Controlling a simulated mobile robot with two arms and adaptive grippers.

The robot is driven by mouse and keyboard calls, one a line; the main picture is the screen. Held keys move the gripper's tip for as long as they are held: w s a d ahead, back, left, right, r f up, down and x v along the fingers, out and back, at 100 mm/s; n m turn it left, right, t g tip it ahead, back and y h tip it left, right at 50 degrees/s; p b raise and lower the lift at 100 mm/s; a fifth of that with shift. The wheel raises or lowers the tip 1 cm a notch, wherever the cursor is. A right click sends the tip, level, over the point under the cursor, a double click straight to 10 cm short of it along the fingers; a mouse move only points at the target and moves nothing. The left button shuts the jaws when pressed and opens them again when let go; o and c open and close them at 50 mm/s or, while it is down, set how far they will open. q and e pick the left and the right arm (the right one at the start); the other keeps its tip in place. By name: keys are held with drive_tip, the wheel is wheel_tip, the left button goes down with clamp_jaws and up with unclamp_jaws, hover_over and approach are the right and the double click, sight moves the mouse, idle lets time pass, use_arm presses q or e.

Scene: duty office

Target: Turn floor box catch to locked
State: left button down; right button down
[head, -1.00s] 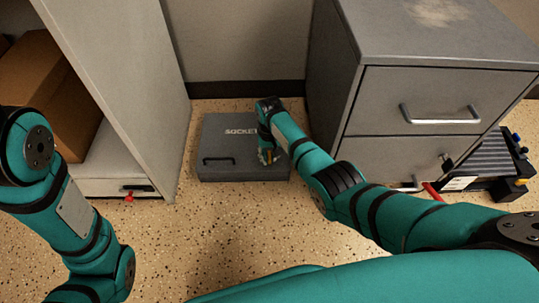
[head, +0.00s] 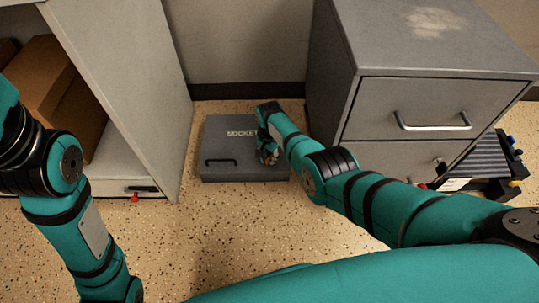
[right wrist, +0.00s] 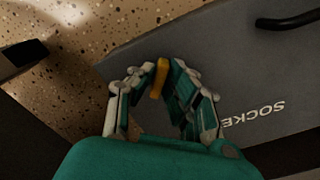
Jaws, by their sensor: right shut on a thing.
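The grey floor box (head: 222,140) lies flat on the floor, with white lettering and a dark handle on its lid. It also fills the right of the right wrist view (right wrist: 215,65). My right gripper (head: 268,157) is at the box's right side, low over the lid. In the right wrist view, my right gripper (right wrist: 160,82) is shut on the small yellow catch (right wrist: 158,78), near the box's edge. The catch's exact setting is hard to read between the fingers. Only links of my left arm show; its gripper is out of view.
A grey filing cabinet (head: 400,105) stands close on the right. An open shelf unit (head: 125,90) with brown boxes stands on the left. A dark ribbed device (head: 485,165) sits at the far right. Speckled floor in front of the box is clear.

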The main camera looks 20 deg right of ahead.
drive_tip(key=m, duration=0.6)
drive_tip(key=shift+f, duration=0.1)
drive_tip(key=m, duration=0.2)
drive_tip(key=shift+m, duration=0.9)
drive_tip(key=shift+w, duration=0.1)
drive_tip(key=c, duration=1.3)
unclamp_jaws()
